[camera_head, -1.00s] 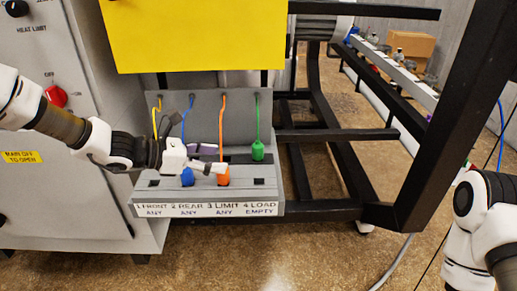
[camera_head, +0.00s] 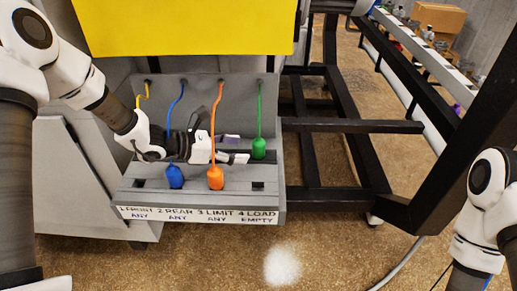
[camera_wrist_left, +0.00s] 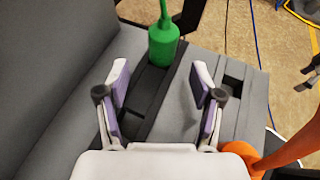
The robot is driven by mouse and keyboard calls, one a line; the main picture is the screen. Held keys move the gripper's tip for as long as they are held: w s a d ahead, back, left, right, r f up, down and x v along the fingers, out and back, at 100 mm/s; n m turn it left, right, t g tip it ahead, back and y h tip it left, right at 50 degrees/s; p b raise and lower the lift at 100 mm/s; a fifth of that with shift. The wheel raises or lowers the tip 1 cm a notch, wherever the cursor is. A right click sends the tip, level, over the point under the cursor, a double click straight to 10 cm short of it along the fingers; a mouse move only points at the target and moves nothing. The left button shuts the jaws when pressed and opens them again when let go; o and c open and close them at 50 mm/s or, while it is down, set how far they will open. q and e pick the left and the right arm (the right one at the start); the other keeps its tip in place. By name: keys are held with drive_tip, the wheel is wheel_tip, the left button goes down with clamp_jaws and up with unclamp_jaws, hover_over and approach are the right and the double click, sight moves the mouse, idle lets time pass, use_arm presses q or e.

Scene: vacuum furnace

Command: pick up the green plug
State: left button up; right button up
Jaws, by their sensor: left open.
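The green plug (camera_head: 259,148) hangs on a green cable at the right end of the grey panel box, above the label "4 LOAD". In the left wrist view the green plug (camera_wrist_left: 163,42) is straight ahead, beyond the fingertips and between their lines. My left gripper (camera_head: 240,148) is open and empty, just left of the green plug and apart from it. Its two fingers (camera_wrist_left: 160,95) show spread in the left wrist view. In the head view my right arm shows at the right edge, but its gripper is out of view.
The orange plug (camera_head: 215,178) and blue plug (camera_head: 175,177) stand on the front ledge beside my left gripper; the orange cable passes near it. A yellow panel (camera_head: 185,28) overhangs above. Black frame bars (camera_head: 350,126) stand to the right. An empty slot (camera_head: 258,186) lies below the green plug.

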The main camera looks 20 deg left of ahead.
sight(255, 150)
use_arm(q)
drive_tip(key=x, duration=0.6)
drive_tip(key=shift+r+p, duration=0.1)
drive_tip(key=shift+p, duration=0.2)
drive_tip(key=shift+s, duration=0.15)
drive_tip(key=c, duration=1.2)
drive_tip(key=shift+r, duration=0.1)
wheel_tip(255, 150, up, 10)
drive_tip(key=shift+f+b, duration=0.1)
drive_tip(key=shift+b, duration=0.3)
